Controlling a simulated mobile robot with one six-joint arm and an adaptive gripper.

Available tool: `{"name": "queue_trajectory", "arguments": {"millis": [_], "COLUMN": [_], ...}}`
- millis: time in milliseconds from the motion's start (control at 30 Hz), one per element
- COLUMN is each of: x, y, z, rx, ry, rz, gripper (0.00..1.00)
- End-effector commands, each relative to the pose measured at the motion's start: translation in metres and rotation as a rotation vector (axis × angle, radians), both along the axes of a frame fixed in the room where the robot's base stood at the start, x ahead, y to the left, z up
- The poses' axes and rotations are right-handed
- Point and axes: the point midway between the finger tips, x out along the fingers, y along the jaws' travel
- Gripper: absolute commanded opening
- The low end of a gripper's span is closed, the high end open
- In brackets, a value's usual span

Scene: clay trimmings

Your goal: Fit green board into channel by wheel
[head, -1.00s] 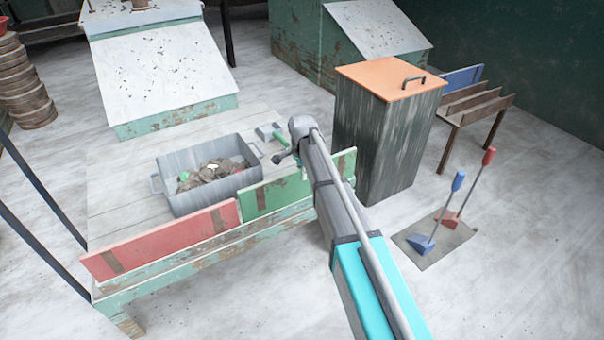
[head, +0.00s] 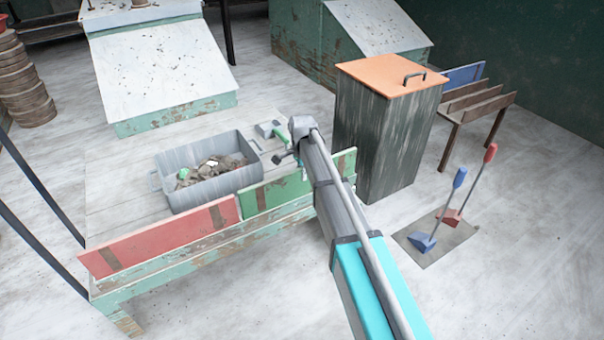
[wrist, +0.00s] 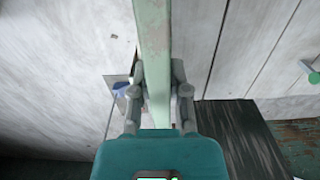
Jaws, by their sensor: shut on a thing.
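The green board (head: 275,196) stands on edge along the front of the workbench, to the right of the red board (head: 165,240). In the wrist view the green board (wrist: 153,35) shows edge-on as a pale green strip between my two fingers. My gripper (wrist: 157,75) is shut on it. In the head view my arm hides the gripper and part of the board. The boards stand at the bench's green front rail (head: 205,255). I cannot tell how deep the green board sits, and no wheel is clearly identifiable.
A tall bin (head: 378,135) with an orange lid stands close to the right. Two long-handled tools (head: 425,240) stand on a floor mat.

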Motion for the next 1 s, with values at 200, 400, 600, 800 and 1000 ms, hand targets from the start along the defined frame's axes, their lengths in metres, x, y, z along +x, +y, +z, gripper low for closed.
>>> {"name": "queue_trajectory", "arguments": {"millis": [200, 400, 600, 800, 1000], "x": [0.0000, 0.0000, 0.0000, 0.0000, 0.0000], "y": [0.0000, 0.0000, 0.0000, 0.0000, 0.0000], "z": [-0.0031, -0.0028, -0.0028, -0.0024, 0.0031], "rx": [0.000, 0.000, 0.000, 0.000, 0.000], "ry": [0.000, 0.000, 0.000, 0.000, 0.000], "rz": [0.000, 0.000, 0.000, 0.000, 0.000], "gripper": [0.26, 0.63, 0.63, 0.63, 0.63]}}
